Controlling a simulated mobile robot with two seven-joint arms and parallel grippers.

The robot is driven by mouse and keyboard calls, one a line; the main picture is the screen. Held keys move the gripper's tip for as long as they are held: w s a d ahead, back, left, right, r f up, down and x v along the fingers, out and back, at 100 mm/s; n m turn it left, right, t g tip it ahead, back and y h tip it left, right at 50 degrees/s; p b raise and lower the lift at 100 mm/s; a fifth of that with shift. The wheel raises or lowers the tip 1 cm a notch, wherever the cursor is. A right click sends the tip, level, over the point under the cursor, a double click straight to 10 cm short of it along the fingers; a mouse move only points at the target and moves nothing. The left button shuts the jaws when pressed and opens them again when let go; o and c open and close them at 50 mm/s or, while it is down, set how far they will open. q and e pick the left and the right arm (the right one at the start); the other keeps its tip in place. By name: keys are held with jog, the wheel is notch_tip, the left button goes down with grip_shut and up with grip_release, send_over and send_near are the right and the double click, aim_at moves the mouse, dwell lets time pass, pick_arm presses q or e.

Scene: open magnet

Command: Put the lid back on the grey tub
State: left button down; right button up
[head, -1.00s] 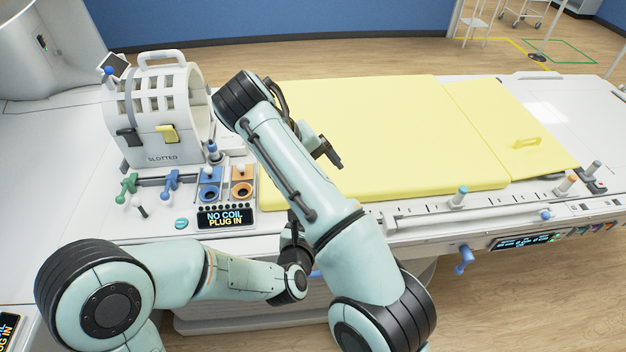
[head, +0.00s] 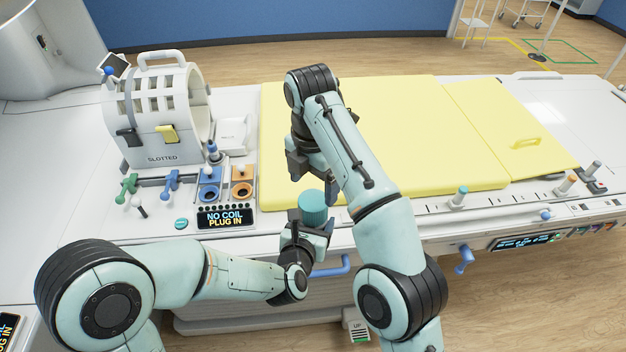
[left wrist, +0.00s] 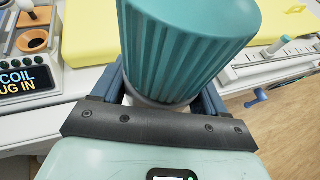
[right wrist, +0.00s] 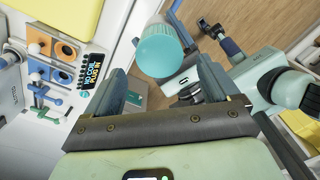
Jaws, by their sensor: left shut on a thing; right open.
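A teal ribbed lid (head: 313,206) sits on top of the grey tub (left wrist: 158,101), of which only a pale strip shows below the lid in the left wrist view. I cannot tell how tightly the lid is seated. My left gripper (head: 306,236) is shut on the tub and holds it upright in front of the table edge. My right gripper (head: 326,184) is open, just above and behind the lid. In the right wrist view the lid's round top (right wrist: 158,52) shows beyond the open fingers, apart from them.
The yellow pad (head: 390,130) covers the table behind. A slotted coil (head: 158,110) and a plug panel (head: 226,217) stand left of my grippers. A blue handle (head: 332,267) is on the table's front side. Free floor lies in front at right.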

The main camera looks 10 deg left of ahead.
aim_at(313, 200)
jog(key=shift+n, duration=0.4)
jog(key=shift+f, duration=0.1)
jog(key=shift+f, duration=3.95)
jog(key=shift+c, duration=0.3)
jog(key=c, duration=1)
jog(key=shift+m, duration=1.6)
jog(key=o, duration=1.2)
jog(key=shift+r, duration=0.1)
